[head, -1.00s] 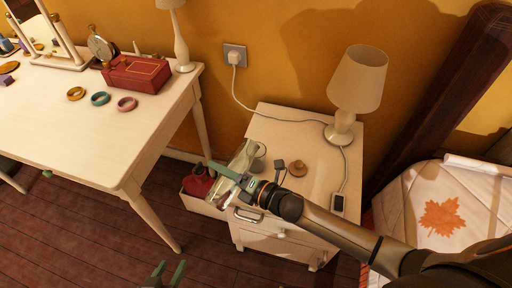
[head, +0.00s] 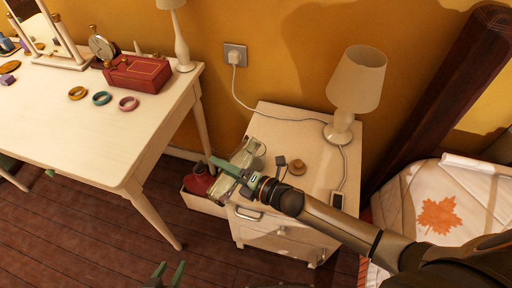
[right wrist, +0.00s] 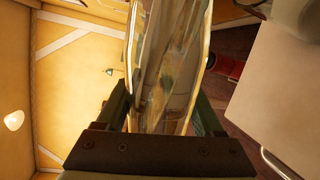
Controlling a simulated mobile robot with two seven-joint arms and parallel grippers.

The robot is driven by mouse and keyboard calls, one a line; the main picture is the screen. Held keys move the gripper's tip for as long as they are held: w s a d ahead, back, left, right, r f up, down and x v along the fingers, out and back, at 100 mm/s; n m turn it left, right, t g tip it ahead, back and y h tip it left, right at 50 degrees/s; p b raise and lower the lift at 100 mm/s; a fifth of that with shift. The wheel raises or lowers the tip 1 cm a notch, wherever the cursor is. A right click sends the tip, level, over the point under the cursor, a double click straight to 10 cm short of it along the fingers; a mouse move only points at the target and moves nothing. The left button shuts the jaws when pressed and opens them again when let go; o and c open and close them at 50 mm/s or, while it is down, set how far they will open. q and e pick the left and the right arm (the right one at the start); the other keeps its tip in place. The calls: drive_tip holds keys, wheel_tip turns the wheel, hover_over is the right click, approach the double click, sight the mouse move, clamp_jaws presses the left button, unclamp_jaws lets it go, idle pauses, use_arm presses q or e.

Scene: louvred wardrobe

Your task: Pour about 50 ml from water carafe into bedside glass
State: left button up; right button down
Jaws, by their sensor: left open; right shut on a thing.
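In the right wrist view the carafe (right wrist: 170,65) fills the space between the fingers. The bedside glass (head: 259,164) is partly hidden behind the carafe and gripper; I cannot tell its water level or whether water is flowing. My left gripper (head: 170,274) is open and empty, low over the floor.
The nightstand (head: 290,130) carries a lamp (head: 357,82), a round wooden piece (head: 297,167), a cable end and a small device (head: 337,200). The white dressing table (head: 120,150) is further left.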

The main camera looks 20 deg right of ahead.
sight(225, 173)
use_arm(q)
drive_tip(key=shift+w+a+r+p, duration=0.2)
drive_tip(key=shift+r+p, duration=0.1)
drive_tip(key=shift+r, duration=0.1)
use_arm(e)
drive_tip(key=shift+r, duration=0.35)
idle(0.5)
use_arm(q)
drive_tip(key=shift+a+r, duration=0.1)
drive_tip(key=shift+r, duration=0.05)
use_arm(e)
drive_tip(key=shift+r+m, duration=0.15)
drive_tip(key=shift+m, duration=0.25)
idle(1.1)
